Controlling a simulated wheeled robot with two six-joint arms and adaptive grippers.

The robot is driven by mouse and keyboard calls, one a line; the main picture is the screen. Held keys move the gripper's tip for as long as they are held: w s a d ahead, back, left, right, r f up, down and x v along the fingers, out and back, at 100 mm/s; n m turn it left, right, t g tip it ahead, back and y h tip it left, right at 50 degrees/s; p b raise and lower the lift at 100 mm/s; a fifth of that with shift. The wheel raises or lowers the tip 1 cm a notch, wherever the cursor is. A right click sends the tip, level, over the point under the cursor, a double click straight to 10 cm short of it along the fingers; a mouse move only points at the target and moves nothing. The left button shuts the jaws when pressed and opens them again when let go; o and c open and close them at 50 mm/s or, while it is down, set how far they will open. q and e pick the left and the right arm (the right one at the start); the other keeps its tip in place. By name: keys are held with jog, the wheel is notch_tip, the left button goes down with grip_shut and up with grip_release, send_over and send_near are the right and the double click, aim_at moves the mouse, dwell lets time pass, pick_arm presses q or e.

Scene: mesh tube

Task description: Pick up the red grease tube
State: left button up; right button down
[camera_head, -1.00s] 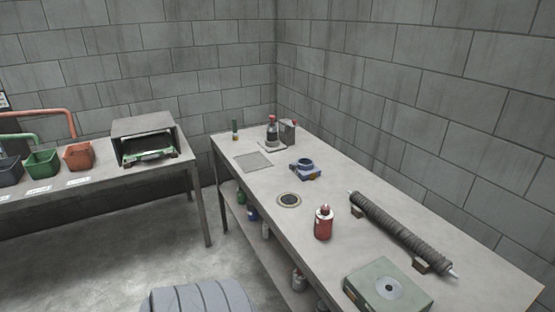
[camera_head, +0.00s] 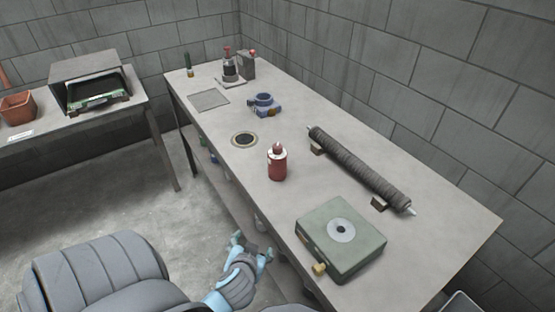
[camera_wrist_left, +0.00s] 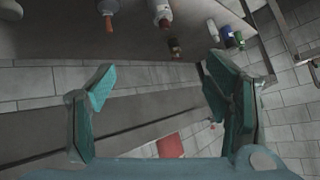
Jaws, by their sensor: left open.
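The red grease tube (camera_head: 277,164) stands upright on the workbench in the head view, with a grey band and a reddish tip on top. It is near the bench's front edge, between the round black-centred ring and the green box. My left gripper (camera_head: 252,246) is in front of the bench, below and apart from the tube. Its two fingers are spread with nothing between them, as the left wrist view (camera_wrist_left: 158,82) also shows. I cannot make out the red tube for certain in the wrist view. My right gripper is not in view.
On the workbench (camera_head: 335,115) are a green box (camera_head: 342,240), a dark ribbed roller (camera_head: 358,168), a blue clamp-like part (camera_head: 264,104) and a ring (camera_head: 244,139). A bottle (camera_head: 231,67) stands farther back. The wrist view shows several bottles (camera_wrist_left: 162,12) on a shelf.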

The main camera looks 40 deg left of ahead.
pick_arm(q)
notch_tip(320, 180, up, 9)
jog(key=w+a+n+t+y, duration=0.2)
jog(key=t+y, duration=0.1)
jog(key=t, duration=0.5)
send_near(276, 155)
jog(key=shift+n, duration=0.3)
jog(key=p+x, duration=0.1)
jog(key=x, duration=0.9)
jog(key=shift+w+a+p, duration=0.1)
jog(key=shift+w+p, duration=0.15)
jog(key=shift+p, duration=0.05)
jog(key=shift+w+a+f, duration=0.15)
jog(key=shift+w+a, duration=0.05)
jog(key=shift+w, duration=0.15)
jog(key=c, duration=1.5)
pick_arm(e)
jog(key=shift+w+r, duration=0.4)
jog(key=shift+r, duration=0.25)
